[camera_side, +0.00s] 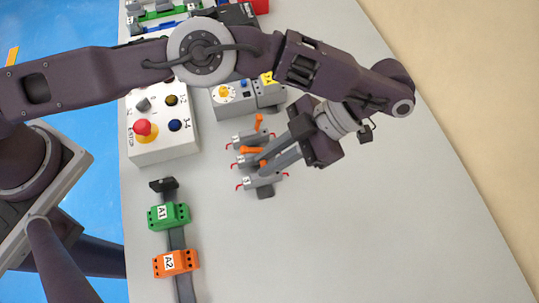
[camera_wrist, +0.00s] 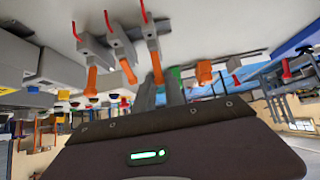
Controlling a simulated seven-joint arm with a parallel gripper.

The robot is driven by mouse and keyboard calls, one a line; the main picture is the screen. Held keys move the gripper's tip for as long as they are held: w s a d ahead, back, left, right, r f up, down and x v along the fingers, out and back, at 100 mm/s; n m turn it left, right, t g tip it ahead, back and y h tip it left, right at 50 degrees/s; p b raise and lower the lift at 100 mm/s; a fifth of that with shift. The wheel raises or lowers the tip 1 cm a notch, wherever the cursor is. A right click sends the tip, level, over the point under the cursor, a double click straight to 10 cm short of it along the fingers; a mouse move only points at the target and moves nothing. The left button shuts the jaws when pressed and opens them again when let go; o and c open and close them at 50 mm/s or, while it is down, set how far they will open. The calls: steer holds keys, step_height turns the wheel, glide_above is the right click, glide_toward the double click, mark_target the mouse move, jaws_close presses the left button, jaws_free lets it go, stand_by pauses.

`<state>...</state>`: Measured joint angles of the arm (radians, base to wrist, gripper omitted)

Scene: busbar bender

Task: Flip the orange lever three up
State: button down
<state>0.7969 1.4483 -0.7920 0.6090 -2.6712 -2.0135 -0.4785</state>
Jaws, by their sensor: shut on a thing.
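Three grey switch modules stand in a row in the middle of the table in the side view, each with an orange lever and red wires. The lever on the top module (camera_side: 258,122) and the lever on the middle module (camera_side: 252,150) show. The bottom module, labelled 3 (camera_side: 250,183), is nearest my gripper (camera_side: 262,161), whose fingers reach in from the upper right. In the wrist view, the orange lever three (camera_wrist: 156,66) stands between the fingertips of my gripper (camera_wrist: 160,88), which is shut on it. Its exact tilt is partly hidden by the fingers in the side view.
A white box with a red emergency-stop button (camera_side: 145,130) stands left of the modules. A grey box with a yellow knob (camera_side: 235,95) stands behind them. A rail with green (camera_side: 168,215) and orange (camera_side: 176,263) blocks lies at lower left. The table's lower right is clear.

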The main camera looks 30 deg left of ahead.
steer(key=shift+f, duration=0.1)
steer(key=c, duration=1.4)
jaws_free()
steer(key=shift+a, duration=0.1)
